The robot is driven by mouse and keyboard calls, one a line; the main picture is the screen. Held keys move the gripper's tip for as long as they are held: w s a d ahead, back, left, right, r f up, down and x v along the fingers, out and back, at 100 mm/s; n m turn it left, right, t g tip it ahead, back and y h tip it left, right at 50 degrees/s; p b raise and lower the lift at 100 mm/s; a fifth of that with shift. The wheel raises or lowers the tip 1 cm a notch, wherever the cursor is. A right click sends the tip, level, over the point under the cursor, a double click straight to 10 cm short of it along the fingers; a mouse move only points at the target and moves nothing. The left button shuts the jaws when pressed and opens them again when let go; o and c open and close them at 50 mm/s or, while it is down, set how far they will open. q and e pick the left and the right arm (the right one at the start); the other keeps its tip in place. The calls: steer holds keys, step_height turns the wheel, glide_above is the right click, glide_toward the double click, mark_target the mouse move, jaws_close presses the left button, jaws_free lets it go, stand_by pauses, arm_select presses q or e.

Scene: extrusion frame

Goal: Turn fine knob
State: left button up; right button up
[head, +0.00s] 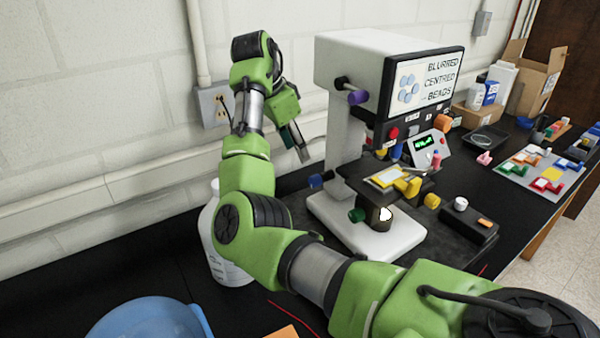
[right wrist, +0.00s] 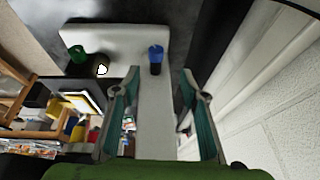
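A white microscope-like machine (head: 345,150) stands on the black bench, its screen (head: 425,82) reading "BLURRED CENTRED" and "BEADS" beside blue discs. On its left side are a blue knob (head: 320,179), a green knob (head: 357,215) and a purple knob (head: 357,97); I see no label telling which is the fine knob. My right gripper (head: 297,146) is left of the machine's column, above the blue knob. In the right wrist view its fingers (right wrist: 160,74) are apart and empty. The blue knob (right wrist: 155,55) lies beyond the fingertips; the green knob (right wrist: 77,54) is farther left. My left gripper is out of view.
A white bottle (head: 228,245) and a blue bowl (head: 150,318) stand at the left of the bench. A small black box (head: 468,222) is right of the machine. A wall outlet (head: 213,104) is behind my arm. Coloured blocks (head: 545,175) lie on a mat at right.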

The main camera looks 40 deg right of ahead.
mark_target(311, 180)
steer(key=p+x, duration=0.1)
steer(key=x, duration=0.2)
steer(key=p+x, duration=0.1)
steer(key=x, duration=0.2)
steer(key=p+x, duration=0.1)
steer(key=x, duration=0.2)
steer(key=shift+s+d+f, duration=0.15)
steer(key=shift+s+f, duration=0.1)
steer(key=shift+s, duration=0.1)
steer(key=shift+p+x, duration=0.55)
steer(key=shift+x, duration=0.35)
steer(key=shift+s+f, duration=0.1)
steer(key=shift+f, duration=0.2)
steer(key=shift+d+f, duration=0.15)
steer(key=shift+f, duration=0.1)
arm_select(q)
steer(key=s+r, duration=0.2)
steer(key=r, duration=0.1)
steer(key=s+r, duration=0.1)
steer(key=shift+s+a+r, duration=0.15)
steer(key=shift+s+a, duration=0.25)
arm_select(e)
steer(key=c, duration=1.1)
